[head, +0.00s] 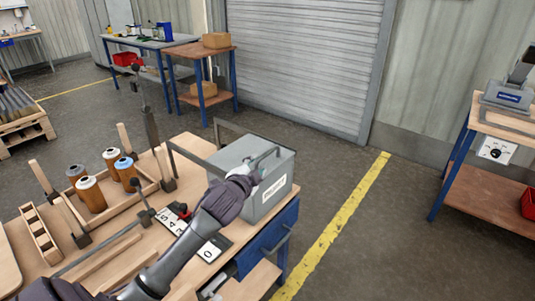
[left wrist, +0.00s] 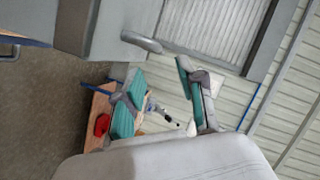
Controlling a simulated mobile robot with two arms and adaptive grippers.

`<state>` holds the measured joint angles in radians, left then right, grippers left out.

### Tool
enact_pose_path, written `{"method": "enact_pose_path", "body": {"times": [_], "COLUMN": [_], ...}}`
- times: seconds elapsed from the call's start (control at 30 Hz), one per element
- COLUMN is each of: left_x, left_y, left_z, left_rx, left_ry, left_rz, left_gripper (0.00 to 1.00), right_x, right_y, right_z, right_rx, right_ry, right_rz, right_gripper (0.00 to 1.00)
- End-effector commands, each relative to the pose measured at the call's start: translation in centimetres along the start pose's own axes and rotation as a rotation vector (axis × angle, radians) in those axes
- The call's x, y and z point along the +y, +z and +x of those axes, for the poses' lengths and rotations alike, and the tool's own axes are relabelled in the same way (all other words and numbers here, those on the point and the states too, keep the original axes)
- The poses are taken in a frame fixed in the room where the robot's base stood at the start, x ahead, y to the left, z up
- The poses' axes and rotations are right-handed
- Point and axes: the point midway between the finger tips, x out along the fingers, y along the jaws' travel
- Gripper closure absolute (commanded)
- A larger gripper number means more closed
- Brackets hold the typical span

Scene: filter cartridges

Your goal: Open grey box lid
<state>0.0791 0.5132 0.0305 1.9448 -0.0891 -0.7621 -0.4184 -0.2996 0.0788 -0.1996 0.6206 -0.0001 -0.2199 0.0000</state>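The grey box (head: 272,199) stands at the right end of the wooden workbench, with a white label on its front. Its lid (head: 229,157) looks shut, and a grey bar handle (head: 266,158) sits on top. My left gripper (head: 254,179) is right at the box's near upper side, close to the handle, and hides part of the box. In the left wrist view the teal-padded fingers of the left gripper (left wrist: 160,98) are apart with nothing between them. The handle (left wrist: 141,42) shows ahead of them, apart from the pads. My right gripper is not in view.
On the bench (head: 188,146), a wooden tray holds several orange-brown cartridges (head: 93,196). Upright posts and a grey metal frame (head: 190,158) stand left of the box. Blue drawers (head: 265,240) are below. The floor right of the bench is clear up to another table (head: 500,193).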

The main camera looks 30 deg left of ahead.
Motion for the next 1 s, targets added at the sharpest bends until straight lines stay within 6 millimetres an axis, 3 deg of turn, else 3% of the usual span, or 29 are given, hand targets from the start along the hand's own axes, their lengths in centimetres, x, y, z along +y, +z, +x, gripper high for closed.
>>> {"method": "enact_pose_path", "body": {"times": [0.3, 0.5, 0.97, 1.0], "left_x": [0.0, 0.1, 0.2, 0.2], "left_y": [0.0, 0.0, 0.0, 0.0], "left_z": [6.9, 9.6, 10.7, 10.7], "left_rx": [-0.002, -0.002, -0.001, -0.001], "left_ry": [0.002, 0.003, 0.003, 0.003], "left_rz": [-0.004, -0.004, -0.003, -0.003], "left_gripper": [0.61, 0.61, 0.61, 0.67], "right_x": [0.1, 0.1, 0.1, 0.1], "right_y": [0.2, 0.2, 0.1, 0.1], "right_z": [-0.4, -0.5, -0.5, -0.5], "right_rx": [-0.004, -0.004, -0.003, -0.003], "right_ry": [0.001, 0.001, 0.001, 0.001], "right_rz": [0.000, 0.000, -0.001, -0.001], "right_gripper": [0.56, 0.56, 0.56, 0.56]}}
